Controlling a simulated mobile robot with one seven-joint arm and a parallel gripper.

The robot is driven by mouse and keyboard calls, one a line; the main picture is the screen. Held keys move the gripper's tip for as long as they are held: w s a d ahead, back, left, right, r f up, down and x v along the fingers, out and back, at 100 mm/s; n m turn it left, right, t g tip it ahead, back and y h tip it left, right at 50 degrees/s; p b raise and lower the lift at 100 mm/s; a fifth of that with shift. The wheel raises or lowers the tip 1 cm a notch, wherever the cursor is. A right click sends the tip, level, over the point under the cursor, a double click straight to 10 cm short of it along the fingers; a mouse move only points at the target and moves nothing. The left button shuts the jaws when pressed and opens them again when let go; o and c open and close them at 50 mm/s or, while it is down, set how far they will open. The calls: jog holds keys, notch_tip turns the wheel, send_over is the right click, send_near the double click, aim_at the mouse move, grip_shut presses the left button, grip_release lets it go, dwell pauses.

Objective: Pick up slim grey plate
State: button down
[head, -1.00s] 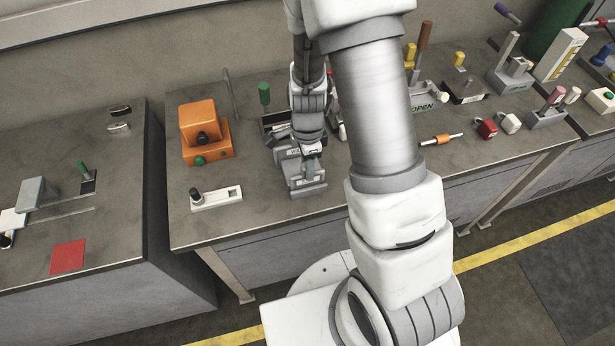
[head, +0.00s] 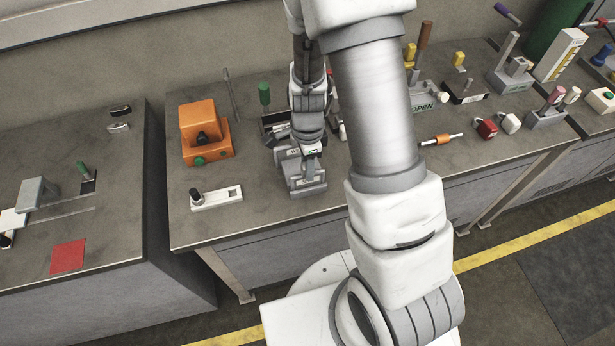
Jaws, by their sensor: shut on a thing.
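My gripper (head: 311,160) points down at a grey stepped fixture (head: 307,190) near the front edge of the middle bench. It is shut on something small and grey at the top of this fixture. The slim grey plate is mostly hidden by my gripper and wrist, so its outline and any gap between it and the fixture cannot be made out.
An orange machine block (head: 204,135) and a white switch plate (head: 216,198) stand to the left on the bench (head: 255,215). A green-knobbed lever (head: 264,94) rises behind my gripper. Bare bench top lies between the switch plate and the fixture.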

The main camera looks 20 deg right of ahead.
dwell(0.3)
jog(key=shift+r, duration=0.85)
notch_tip(320, 180, up, 2)
jog(key=shift+r, duration=0.25)
jog(key=s+d+r, duration=0.6)
jog(key=s+d, duration=0.2)
jog(key=shift+s+r, duration=0.2)
jog(key=shift+r, duration=0.2)
jog(key=shift+s+d, duration=0.1)
